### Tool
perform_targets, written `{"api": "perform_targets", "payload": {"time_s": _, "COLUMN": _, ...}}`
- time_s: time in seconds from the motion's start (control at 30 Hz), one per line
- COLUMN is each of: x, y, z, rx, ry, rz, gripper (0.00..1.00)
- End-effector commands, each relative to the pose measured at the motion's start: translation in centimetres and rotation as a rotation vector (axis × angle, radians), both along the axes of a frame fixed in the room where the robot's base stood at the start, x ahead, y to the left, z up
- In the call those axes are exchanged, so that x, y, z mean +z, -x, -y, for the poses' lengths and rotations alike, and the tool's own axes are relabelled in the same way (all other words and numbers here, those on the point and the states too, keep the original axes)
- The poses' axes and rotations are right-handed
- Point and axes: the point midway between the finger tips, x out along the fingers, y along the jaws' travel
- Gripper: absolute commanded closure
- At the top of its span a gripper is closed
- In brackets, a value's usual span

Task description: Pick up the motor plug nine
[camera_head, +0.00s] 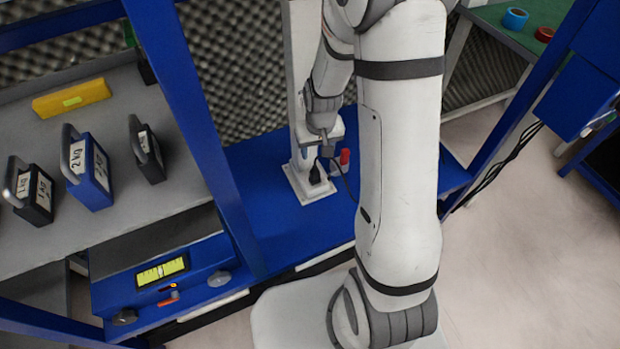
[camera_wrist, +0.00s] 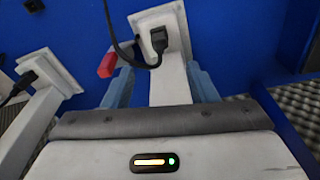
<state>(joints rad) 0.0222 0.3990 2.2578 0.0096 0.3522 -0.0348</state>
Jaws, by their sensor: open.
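A black plug (camera_wrist: 158,40) with a black cable sits at a white mount (camera_wrist: 172,22) in the wrist view. I cannot read any number on it. My gripper (camera_wrist: 160,82) is open, its two light blue fingers on either side of the white post below the plug in the picture. I cannot tell whether the fingers touch the post. A second black plug (camera_wrist: 20,82) is at another white mount (camera_wrist: 52,70) on the left. In the head view, a black plug (camera_head: 315,176) shows by a white base (camera_head: 300,190), below my wrist; my arm hides part of this area.
A red part (camera_wrist: 107,64) is left of the plug; a red part also shows in the head view (camera_head: 345,157). Blue frame posts (camera_head: 185,110) and a foam wall (camera_head: 235,70) bound the blue surface (camera_head: 265,160). Labelled weights (camera_head: 88,172) stand on the grey shelf (camera_head: 120,215) at left.

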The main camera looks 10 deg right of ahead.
Motion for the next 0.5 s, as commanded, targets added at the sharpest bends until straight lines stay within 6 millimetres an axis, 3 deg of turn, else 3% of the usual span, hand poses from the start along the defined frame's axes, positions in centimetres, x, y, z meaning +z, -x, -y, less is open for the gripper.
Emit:
{"api": "perform_targets", "payload": {"time_s": 0.03, "x": -2.5, "y": -0.2, "z": 0.0, "rx": 0.0, "ry": 0.0, "rz": -0.007, "gripper": 0.48}}
{"api": "perform_targets", "payload": {"time_s": 0.1, "x": -3.9, "y": -0.4, "z": 0.0, "rx": 0.0, "ry": 0.0, "rz": -0.011, "gripper": 0.48}}
{"api": "perform_targets", "payload": {"time_s": 0.5, "x": -8.3, "y": -1.3, "z": 0.1, "rx": -0.001, "ry": 0.0, "rz": -0.014, "gripper": 0.48}}
